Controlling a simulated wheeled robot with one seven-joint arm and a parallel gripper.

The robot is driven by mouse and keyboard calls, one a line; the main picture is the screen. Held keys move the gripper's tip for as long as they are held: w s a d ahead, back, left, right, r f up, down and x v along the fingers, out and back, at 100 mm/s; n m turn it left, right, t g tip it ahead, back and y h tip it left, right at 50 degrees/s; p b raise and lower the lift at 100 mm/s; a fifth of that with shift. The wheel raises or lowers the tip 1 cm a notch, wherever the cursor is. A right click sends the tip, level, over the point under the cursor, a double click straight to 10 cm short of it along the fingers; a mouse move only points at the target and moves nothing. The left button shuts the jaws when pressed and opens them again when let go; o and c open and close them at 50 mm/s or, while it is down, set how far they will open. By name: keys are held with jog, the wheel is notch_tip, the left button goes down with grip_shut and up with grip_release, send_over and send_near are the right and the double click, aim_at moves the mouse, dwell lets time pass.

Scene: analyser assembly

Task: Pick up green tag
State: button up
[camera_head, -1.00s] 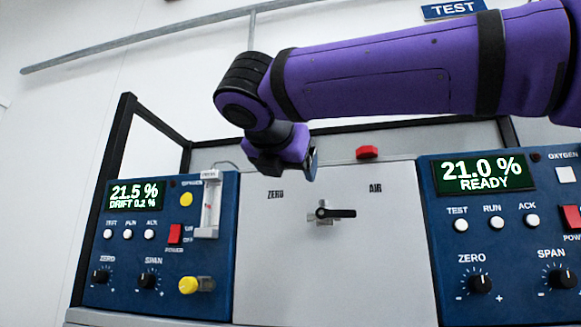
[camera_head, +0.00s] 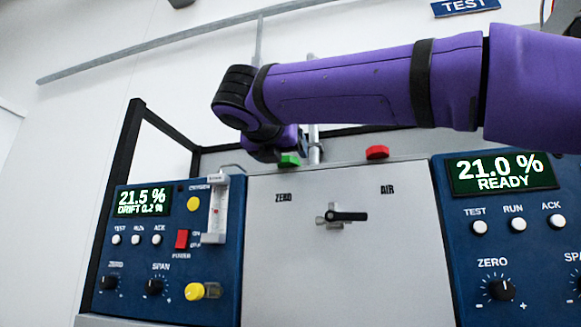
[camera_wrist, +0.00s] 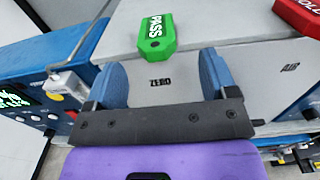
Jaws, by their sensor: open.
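The green tag (camera_wrist: 157,32), marked PASS, lies on top of the grey cabinet, above the ZERO label in the wrist view. In the head view the green tag (camera_head: 289,160) shows at the cabinet's top edge, just below and right of my wrist. My gripper (camera_wrist: 158,72) is open, its two blue fingers apart with nothing between them. In the wrist view the tag lies just beyond the fingertips, roughly in line with the gap. In the head view the fingers are mostly hidden behind the cabinet top and my wrist.
A red tag (camera_head: 377,152) lies on the cabinet top to the right. The grey cabinet (camera_head: 300,260) has a black-handled valve (camera_head: 345,216) on its front. Blue analyser panels stand left (camera_head: 130,265) and right (camera_head: 520,260). A black frame post (camera_head: 120,180) rises at left.

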aim_at(285, 156)
jog(key=x, duration=0.4)
jog(key=shift+w+a+r, duration=0.15)
jog(key=shift+a, duration=0.1)
jog(key=c, duration=1)
jog(key=shift+r, duration=0.1)
